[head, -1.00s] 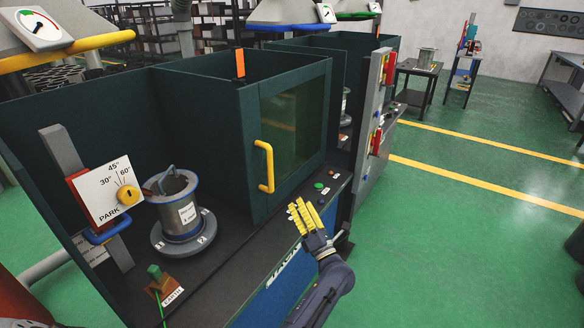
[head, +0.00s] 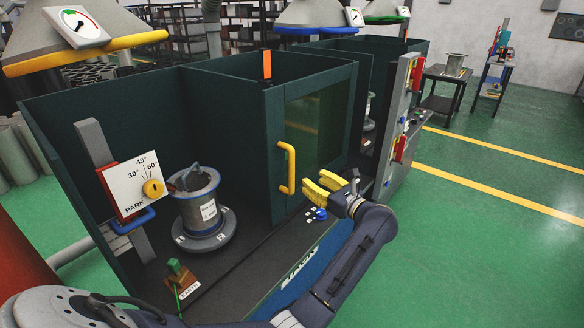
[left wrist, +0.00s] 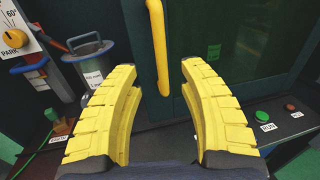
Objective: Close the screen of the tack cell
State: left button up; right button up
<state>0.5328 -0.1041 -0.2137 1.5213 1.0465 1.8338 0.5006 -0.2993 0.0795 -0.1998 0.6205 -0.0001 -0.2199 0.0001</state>
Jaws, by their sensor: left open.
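The screen of the tack cell (head: 322,118) is a dark green framed panel with a tinted window, standing at the right side of the cell's open front. A yellow bar handle (head: 288,167) runs upright along its left edge. My left gripper (head: 325,185), with yellow ribbed fingers, is just right of and slightly below the handle in the head view. In the left wrist view the gripper (left wrist: 158,78) is open and empty, and the handle (left wrist: 159,45) shows beyond the gap between the fingertips, apart from them. My right gripper is not in view.
A flanged cylinder (head: 199,205) stands inside the cell. An angle dial plate (head: 138,187) is on a post at the left. A green earth clamp (head: 178,275) sits at the front. Buttons (left wrist: 263,116) lie on the front ledge below the screen. A grey switch post (head: 398,125) stands right.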

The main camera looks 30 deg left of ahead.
pick_arm(q)
jog(key=x, duration=1.1)
jog(key=shift+a, duration=0.1)
jog(key=shift+c, duration=0.2)
grip_shut()
